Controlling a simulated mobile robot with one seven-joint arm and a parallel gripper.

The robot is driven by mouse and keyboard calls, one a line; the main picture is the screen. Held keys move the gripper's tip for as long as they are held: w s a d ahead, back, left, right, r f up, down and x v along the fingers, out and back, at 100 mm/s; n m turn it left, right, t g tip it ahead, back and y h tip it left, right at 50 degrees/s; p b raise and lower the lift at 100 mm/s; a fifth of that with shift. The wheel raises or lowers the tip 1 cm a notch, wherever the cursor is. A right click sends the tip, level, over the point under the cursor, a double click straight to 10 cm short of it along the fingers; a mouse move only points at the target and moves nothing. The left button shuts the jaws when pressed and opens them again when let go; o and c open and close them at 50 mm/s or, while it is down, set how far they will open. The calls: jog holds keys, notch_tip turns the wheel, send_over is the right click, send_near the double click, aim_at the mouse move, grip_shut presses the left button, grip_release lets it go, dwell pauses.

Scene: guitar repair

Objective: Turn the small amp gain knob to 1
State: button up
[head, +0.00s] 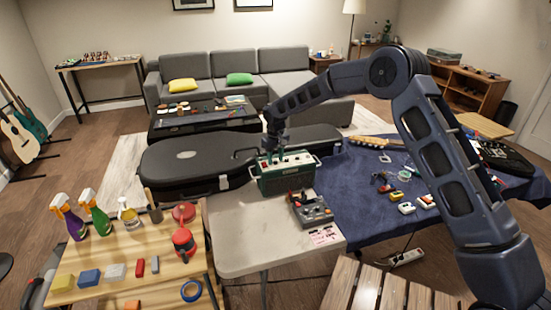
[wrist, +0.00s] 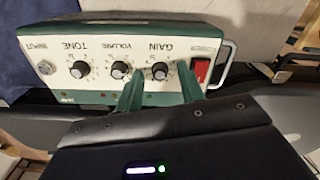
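The small amp (head: 285,181) is a green box with a cream control panel, standing on the pale table. In the wrist view its panel (wrist: 108,50) appears upside down. The black gain knob (wrist: 160,71) sits between the volume knob (wrist: 120,70) and a red power switch (wrist: 202,70). My gripper (wrist: 160,75) is open, its two green fingers on either side of the gain knob with visible gaps. I cannot tell which number the knob points to. In the head view my gripper (head: 272,152) is over the amp's top left, its fingertips too small to make out.
The tone knob (wrist: 80,69) and input jack (wrist: 46,67) lie farther left on the panel. Metal handles (wrist: 229,65) stand at the amp's ends. A grey pedal unit (head: 311,210) sits in front. A black guitar case (head: 185,160) lies behind. The pale table's front left (head: 240,240) is clear.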

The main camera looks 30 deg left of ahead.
grip_shut()
jog(key=shift+n, duration=0.4)
jog(key=n, duration=0.5)
jog(key=shift+n, duration=0.3)
jog(key=n, duration=0.5)
jog(key=shift+n, duration=0.3)
grip_release()
jog(key=shift+r, duration=0.1)
